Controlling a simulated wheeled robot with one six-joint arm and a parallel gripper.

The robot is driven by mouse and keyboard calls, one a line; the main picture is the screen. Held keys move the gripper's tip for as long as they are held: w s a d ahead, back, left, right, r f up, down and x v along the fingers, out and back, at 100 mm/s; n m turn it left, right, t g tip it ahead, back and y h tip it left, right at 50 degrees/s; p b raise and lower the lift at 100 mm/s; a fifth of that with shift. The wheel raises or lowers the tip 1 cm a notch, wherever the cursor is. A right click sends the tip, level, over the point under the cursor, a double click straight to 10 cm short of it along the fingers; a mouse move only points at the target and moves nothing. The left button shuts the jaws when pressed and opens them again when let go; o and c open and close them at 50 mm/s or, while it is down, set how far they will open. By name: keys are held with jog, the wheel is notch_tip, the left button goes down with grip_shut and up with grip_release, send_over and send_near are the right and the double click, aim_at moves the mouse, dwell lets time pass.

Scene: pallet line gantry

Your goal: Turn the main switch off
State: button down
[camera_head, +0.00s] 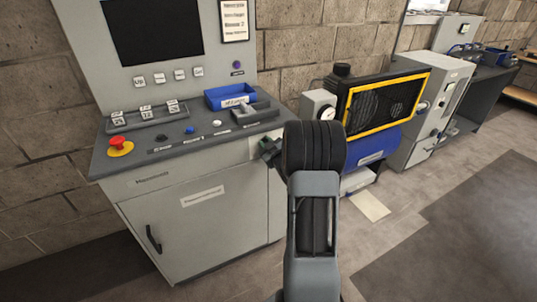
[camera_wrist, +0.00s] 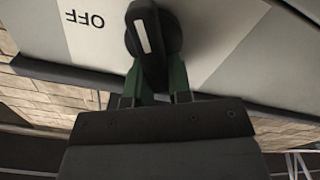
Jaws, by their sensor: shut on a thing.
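The main switch (camera_wrist: 150,35) is a black rotary knob with a white pointer line, on a light grey panel in the wrist view. An "OFF" label (camera_wrist: 85,18) shows upside down to the left of the knob. The white line is near upright in the picture, tilted slightly, and does not point straight at the label. My gripper (camera_wrist: 162,75) has its green fingers on either side of the knob's handle, shut on it. In the head view my gripper (camera_head: 269,150) is at the right side of the grey control cabinet (camera_head: 200,215), and my arm hides the switch.
The cabinet top carries a red emergency button (camera_head: 119,144), a blue tray (camera_head: 230,95) and small buttons. A blue compressor with a yellow-framed grille (camera_head: 388,103) stands to the right, with a grey machine (camera_head: 430,110) beyond. The floor (camera_head: 400,240) at front right is clear.

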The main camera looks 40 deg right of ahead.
jog(key=n+b, duration=0.2)
jog(key=b, duration=0.1)
jog(key=f+n+b, duration=0.1)
jog(key=b, duration=0.2)
jog(key=shift+a+f+n+b, duration=0.2)
jog(key=shift+a+n+b, duration=0.1)
jog(key=shift+a+n, duration=0.1)
jog(key=n+b, duration=0.2)
jog(key=b, duration=0.2)
jog(key=n+b, duration=0.3)
jog(key=b, duration=0.1)
jog(key=f+n+b, duration=0.1)
jog(key=n+b, duration=0.2)
jog(key=b, duration=0.2)
jog(key=shift+w+a, duration=0.1)
jog(key=shift+a, duration=0.25)
jog(key=shift+n, duration=0.3)
jog(key=c, duration=1)
grip_release()
jog(key=shift+c, duration=0.2)
